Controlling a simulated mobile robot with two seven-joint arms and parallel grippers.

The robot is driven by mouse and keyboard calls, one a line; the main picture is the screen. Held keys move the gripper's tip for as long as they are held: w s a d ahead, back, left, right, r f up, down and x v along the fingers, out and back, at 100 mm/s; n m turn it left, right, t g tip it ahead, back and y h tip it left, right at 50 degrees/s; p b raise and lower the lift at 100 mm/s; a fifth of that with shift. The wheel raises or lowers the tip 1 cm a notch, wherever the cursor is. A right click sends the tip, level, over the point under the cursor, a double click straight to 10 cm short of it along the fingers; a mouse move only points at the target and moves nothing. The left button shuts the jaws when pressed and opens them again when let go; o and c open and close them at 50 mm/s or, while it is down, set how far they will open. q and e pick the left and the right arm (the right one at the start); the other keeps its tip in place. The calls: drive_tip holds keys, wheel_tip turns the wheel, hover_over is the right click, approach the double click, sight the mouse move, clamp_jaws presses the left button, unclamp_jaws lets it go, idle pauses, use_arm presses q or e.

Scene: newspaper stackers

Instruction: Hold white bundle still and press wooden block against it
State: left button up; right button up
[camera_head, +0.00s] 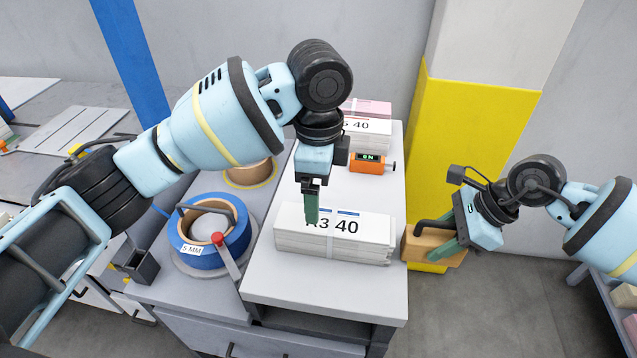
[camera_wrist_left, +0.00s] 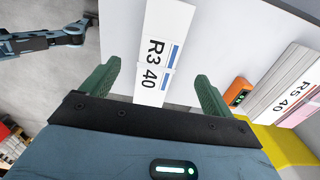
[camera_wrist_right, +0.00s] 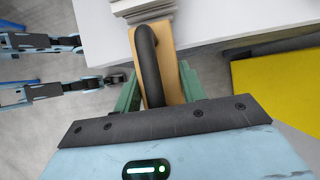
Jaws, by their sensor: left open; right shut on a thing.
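The white bundle (camera_head: 345,251), a flat stack labelled R3 40, lies on the grey bench top. My left gripper (camera_head: 312,208) points down over the bundle, its green fingers covering part of the label. In the left wrist view its fingers are spread with the bundle (camera_wrist_left: 153,62) seen between them; I cannot tell whether they touch it. My right gripper (camera_head: 455,246) is shut on the wooden block (camera_head: 420,243), which has a black curved handle (camera_wrist_right: 149,62). The block is close beside the bundle's right end; contact is unclear. The right wrist view shows the block (camera_wrist_right: 170,60) between the fingers.
A blue strap reel (camera_head: 232,240) marked 5 MM and a red-knobbed lever (camera_head: 218,240) stand left of the bundle. An orange device (camera_head: 371,162) reading ON sits behind it, with another labelled bundle (camera_head: 366,130) farther back. A yellow-based pillar (camera_head: 465,130) rises right of the bench.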

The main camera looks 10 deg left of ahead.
sight(319, 230)
use_arm(q)
wheel_tip(319, 230, down, 12)
idle(0.6)
drive_tip(key=c, duration=1.8)
drive_tip(key=shift+c, duration=0.2)
use_arm(e)
drive_tip(key=shift+a, duration=1.5)
use_arm(q)
drive_tip(key=shift+d, duration=0.15)
use_arm(e)
drive_tip(key=shift+a+r, duration=0.1)
drive_tip(key=shift+a, duration=0.2)
idle(0.5)
drive_tip(key=shift+d, duration=0.2)
drive_tip(key=shift+d, duration=1.8)
